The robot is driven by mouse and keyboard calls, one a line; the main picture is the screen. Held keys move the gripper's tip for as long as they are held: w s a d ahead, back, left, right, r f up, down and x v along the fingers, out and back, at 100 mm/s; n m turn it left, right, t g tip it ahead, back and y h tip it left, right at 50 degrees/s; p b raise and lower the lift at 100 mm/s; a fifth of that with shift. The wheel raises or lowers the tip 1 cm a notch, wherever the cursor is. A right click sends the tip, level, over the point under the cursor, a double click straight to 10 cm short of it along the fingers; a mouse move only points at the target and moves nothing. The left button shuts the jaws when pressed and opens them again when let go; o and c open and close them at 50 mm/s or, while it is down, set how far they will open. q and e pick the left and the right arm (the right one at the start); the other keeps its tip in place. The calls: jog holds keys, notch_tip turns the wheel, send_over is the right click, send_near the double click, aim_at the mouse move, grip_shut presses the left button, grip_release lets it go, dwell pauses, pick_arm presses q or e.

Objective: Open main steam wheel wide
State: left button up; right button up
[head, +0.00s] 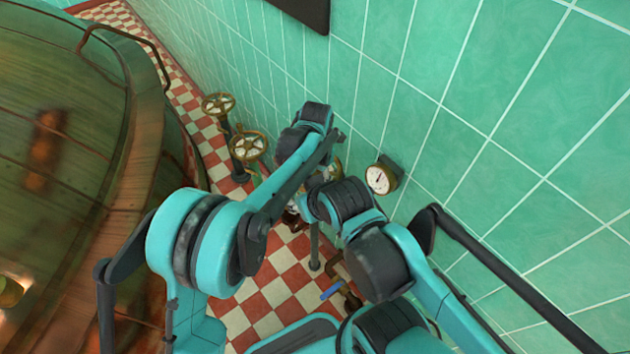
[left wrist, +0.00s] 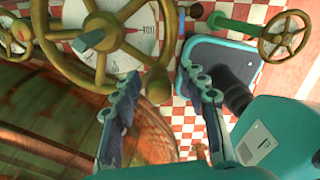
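In the left wrist view a large brass handwheel (left wrist: 101,58) with several spokes fills the upper left, close to the camera. A rounded brass knob (left wrist: 158,86) sits at its lower right. No label shows, so I cannot tell whether this is the main steam wheel. My left gripper (left wrist: 162,80) has its two dark fingers spread wide, one each side of the knob; I cannot tell whether they touch anything. In the head view my arms cover the middle, hiding the left gripper and most of that wheel. My right gripper does not show.
Two brass handwheels (head: 217,104) (head: 248,147) stand on posts by the green tiled wall. A wheel on a green stem (left wrist: 285,37) is at the wrist view's right. A gauge (head: 380,179) is on the wall. A big copper kettle (head: 70,130) blocks the left.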

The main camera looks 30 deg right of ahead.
pick_arm(q)
notch_tip(320, 180, up, 12)
dwell(0.6)
dwell(0.4)
jog(key=a+r+m+t+h+b, duration=0.1)
jog(key=a+r+m, duration=0.3)
jog(key=a, duration=0.8)
jog(key=a+r+m+t, duration=0.15)
jog(key=a+m, duration=0.35)
jog(key=a, duration=0.7)
jog(key=s+a+f+m+t, duration=0.1)
jog(key=s+a+f+m, duration=0.1)
jog(key=a, duration=0.4)
jog(key=s+a+f+m+t+b, duration=0.1)
jog(key=s+a+f+m+t, duration=0.1)
jog(key=s+a+m, duration=0.3)
jog(key=s+a+f+m+t+y, duration=0.1)
jog(key=s+a+f+m, duration=0.2)
jog(key=a+m, duration=0.3)
jog(key=s+a, duration=0.1)
jog(key=a, duration=0.2)
jog(key=shift+s+a+f+t+b, duration=0.15)
jog(key=shift+a+t+b, duration=0.1)
jog(key=shift+t+b, duration=0.1)
